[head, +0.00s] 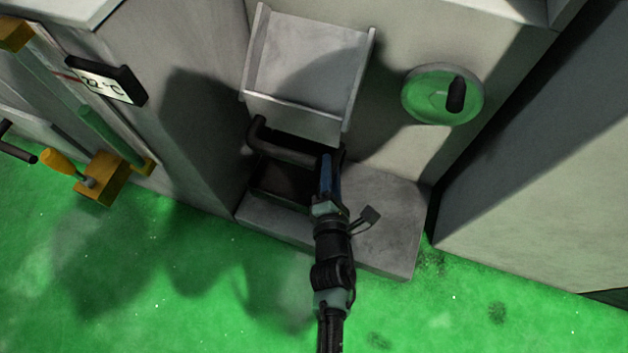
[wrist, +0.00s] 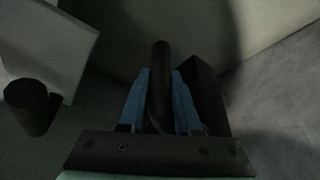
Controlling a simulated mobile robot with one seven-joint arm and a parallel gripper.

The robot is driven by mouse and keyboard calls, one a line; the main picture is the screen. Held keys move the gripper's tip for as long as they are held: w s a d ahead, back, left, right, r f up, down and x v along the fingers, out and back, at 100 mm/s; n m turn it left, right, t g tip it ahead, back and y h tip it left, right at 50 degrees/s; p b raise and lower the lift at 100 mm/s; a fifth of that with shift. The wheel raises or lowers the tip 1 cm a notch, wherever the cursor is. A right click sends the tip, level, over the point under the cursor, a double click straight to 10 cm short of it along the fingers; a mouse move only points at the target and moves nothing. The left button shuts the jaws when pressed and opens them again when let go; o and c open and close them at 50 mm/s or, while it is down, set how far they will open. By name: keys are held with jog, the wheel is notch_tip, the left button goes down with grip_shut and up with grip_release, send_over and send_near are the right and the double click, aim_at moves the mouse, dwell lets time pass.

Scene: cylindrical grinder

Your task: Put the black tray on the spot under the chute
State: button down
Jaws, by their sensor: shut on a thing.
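The black tray (head: 283,181) is below the sloped grey chute (head: 308,70), over the left part of the grey ledge (head: 388,220). It has a thick dark bar handle (head: 283,149). My gripper (head: 328,165) is shut on the handle near its right end. In the wrist view, the blue fingers (wrist: 160,95) stand on both sides of the dark bar (wrist: 161,65), and a dark part of the tray (wrist: 205,92) shows to the right. I cannot tell whether the tray touches the ledge. No separate spot marking is visible; the tray and my arm hide part of the ledge.
A green handwheel (head: 428,97) with a black knob sticks out right of the chute. The grey machine wall (head: 170,110) rises at left, with a display (head: 107,81) on it. An orange-handled tool (head: 60,165) is at far left. The green floor (head: 200,290) is clear in front.

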notch_tip(320, 180, down, 9)
jog(key=b, duration=0.7)
jog(key=shift+s+f, duration=0.1)
jog(key=shift+f, duration=0.05)
jog(key=c, duration=0.6)
grip_release()
jog(key=p+v, duration=0.5)
jog(key=v, duration=0.7)
jog(key=shift+s, duration=0.15)
